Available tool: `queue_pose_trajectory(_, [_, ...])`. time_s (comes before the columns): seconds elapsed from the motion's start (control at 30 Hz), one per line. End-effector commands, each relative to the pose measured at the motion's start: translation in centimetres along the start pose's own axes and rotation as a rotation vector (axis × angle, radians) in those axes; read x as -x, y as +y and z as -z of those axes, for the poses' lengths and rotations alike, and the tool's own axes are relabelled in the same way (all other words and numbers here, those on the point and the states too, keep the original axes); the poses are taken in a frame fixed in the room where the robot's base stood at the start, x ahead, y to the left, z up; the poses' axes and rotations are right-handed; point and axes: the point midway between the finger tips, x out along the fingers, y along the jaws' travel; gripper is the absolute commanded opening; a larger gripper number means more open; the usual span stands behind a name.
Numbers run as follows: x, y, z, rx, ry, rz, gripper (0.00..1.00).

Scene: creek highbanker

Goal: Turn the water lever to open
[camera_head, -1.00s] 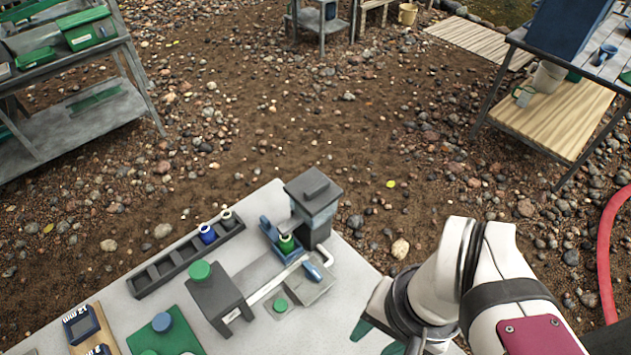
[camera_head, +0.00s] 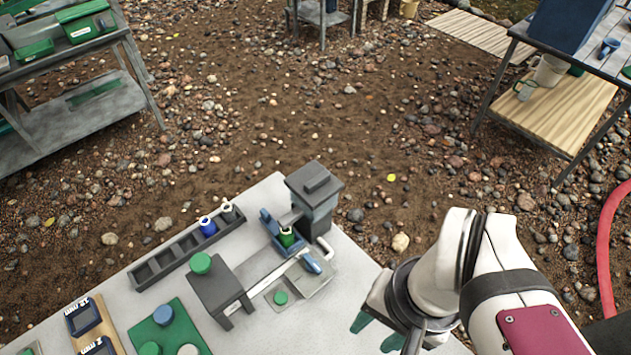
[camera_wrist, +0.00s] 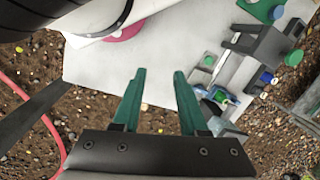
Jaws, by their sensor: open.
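A small blue lever (camera_head: 312,263) sits on the grey fixture at the white pipe, near the right edge of the light table; I take it to be the water lever. Small blue parts also show at the fixture in the wrist view (camera_wrist: 219,95), where I cannot surely tell the lever apart. My gripper (camera_head: 377,333) has green fingers. It is open and empty, to the lower right of the lever and apart from it. In the wrist view my gripper (camera_wrist: 160,72) points over the bare table, with the fixture to its right.
A grey tank (camera_head: 314,196) stands behind the lever. A dark stand with a green knob (camera_head: 201,262) is left of it. A slotted rack (camera_head: 180,252) holds small bottles, and a green bottle (camera_head: 286,238) stands by the tank. A red hose (camera_head: 606,245) lies at right.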

Motion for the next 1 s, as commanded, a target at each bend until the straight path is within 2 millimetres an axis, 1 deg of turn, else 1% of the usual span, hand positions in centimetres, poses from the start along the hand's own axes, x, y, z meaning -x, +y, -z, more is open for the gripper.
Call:
queue_pose_trajectory(0.37, [0.0,0.0,0.0,0.000,0.000,0.000,0.42])
queue_pose_trajectory(0.43, [0.0,0.0,0.0,0.003,0.000,-0.001,0.45])
queue_pose_trajectory(0.47, [0.0,-0.2,0.3,0.019,0.000,-0.004,0.45])
queue_pose_trajectory(0.5, [0.0,-0.6,0.9,0.073,-0.002,-0.014,0.45])
queue_pose_trajectory(0.57, [-0.3,-2.1,2.9,0.225,-0.003,-0.042,0.45])
queue_pose_trajectory(0.6, [-0.9,-3.5,4.6,0.364,-0.004,-0.065,0.45])
queue_pose_trajectory(0.67, [-2.3,-6.3,7.2,0.591,-0.002,-0.097,0.45])
queue_pose_trajectory(0.7, [-3.5,-8.2,8.6,0.735,-0.002,-0.115,0.45])
queue_pose_trajectory(0.73, [-4.5,-9.5,9.5,0.836,-0.001,-0.127,0.45])
queue_pose_trajectory(0.8, [-6.9,-12.3,11.0,1.037,-0.003,-0.149,0.45])
queue_pose_trajectory(0.9, [-9.4,-14.8,12.0,1.216,-0.003,-0.167,0.45])
queue_pose_trajectory(1.0, [-10.4,-15.5,12.2,1.273,-0.003,-0.172,0.45])
